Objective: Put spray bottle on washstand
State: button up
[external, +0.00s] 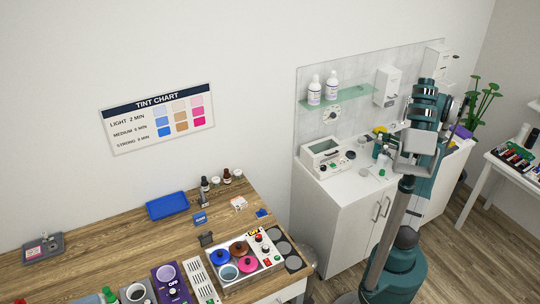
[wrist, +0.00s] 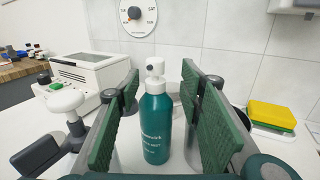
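The teal spray bottle (wrist: 156,128) with a white pump head is upright in the middle of the wrist view. It appears to stand on the white top of the washstand (external: 345,188). My gripper (wrist: 160,92) is open, with one green-padded finger on each side of the bottle. Gaps show between the bottle and both fingers, so it is not gripped. In the external view, my arm reaches over the washstand and hides part of its top; I cannot clearly make out the bottle there.
A white box-shaped device (external: 325,157) stands on the washstand's left end. A yellow and green sponge stack (wrist: 272,116) lies to the right of the bottle. A glass shelf with two white bottles (external: 331,86) is on the wall behind. The wooden table (external: 110,235) at left is cluttered.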

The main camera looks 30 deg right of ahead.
jog(key=shift+s+r, duration=0.1)
jog(key=shift+r, duration=0.05)
jog(key=shift+s+d+p, duration=0.3)
jog(key=shift+s+d, duration=0.1)
jog(key=shift+s, duration=0.2)
jog(key=p+v, duration=0.2)
jog(key=v, duration=0.8)
jog(key=shift+s, duration=0.2)
